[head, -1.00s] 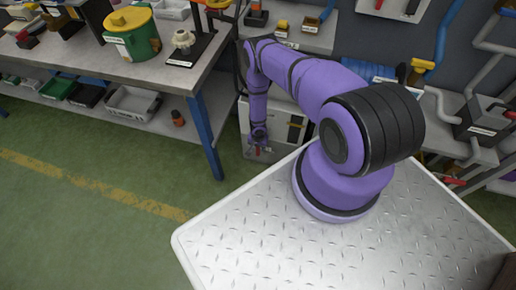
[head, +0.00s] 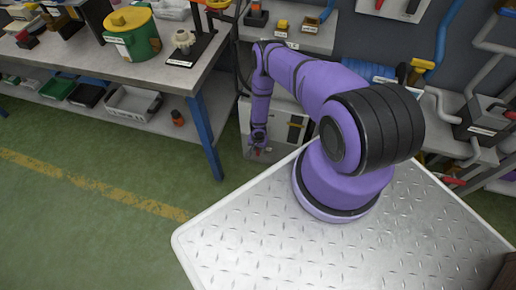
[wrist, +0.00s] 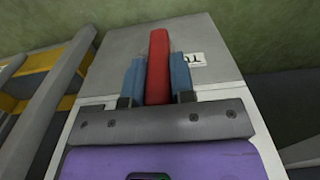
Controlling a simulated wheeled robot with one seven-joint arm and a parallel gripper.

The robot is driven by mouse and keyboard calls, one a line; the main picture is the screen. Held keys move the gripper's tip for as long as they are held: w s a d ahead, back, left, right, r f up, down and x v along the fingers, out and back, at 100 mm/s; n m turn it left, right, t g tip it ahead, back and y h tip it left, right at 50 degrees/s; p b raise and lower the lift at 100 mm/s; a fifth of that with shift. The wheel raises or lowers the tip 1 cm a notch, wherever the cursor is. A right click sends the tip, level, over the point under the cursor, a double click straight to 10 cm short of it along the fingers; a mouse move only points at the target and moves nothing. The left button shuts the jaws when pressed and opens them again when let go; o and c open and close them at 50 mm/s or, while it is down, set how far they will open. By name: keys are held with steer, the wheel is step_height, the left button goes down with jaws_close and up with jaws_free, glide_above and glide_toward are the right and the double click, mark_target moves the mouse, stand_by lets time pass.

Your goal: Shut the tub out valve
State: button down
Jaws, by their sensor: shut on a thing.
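In the wrist view, a red valve handle (wrist: 158,62) stands between the two blue fingers of my gripper (wrist: 159,78), which is shut on it. The handle lies over a grey cabinet face (wrist: 118,48). A white label (wrist: 194,60) with dark lettering, only partly readable, sits just right of the fingers. In the head view, my gripper (head: 258,148) is low at the front of the grey cabinet (head: 268,118), with a small bit of red (head: 257,152) at its tip. Most of the handle and its pivot are hidden there.
A workbench (head: 175,75) with blue legs stands left of the cabinet, holding a green and yellow tub (head: 132,38). Pipes (head: 480,95) run along the wall at the right. The green floor (head: 90,230) at the left front is clear.

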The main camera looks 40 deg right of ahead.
steer(key=shift+s+d+t+y, duration=0.2)
steer(key=shift+t+y, duration=0.7)
steer(key=shift+t, duration=0.2)
steer(key=shift+s+d+f+t+y, duration=0.1)
steer(key=shift+s+f+t+y, duration=0.05)
steer(key=shift+t+y, duration=0.7)
steer(key=shift+s+d+f+t+y, duration=0.15)
steer(key=shift+t+y, duration=0.45)
steer(key=shift+t, duration=0.5)
steer(key=shift+s+d+f+t+y, duration=0.1)
steer(key=shift+s+t+y, duration=0.05)
steer(key=shift+t+y, duration=0.7)
steer(key=shift+t, duration=0.3)
steer(key=c, duration=1)
jaws_free()
steer(key=shift+o, duration=0.2)
steer(key=v, duration=1)
steer(key=shift+s+d+r, duration=0.2)
steer(key=shift+s, duration=0.05)
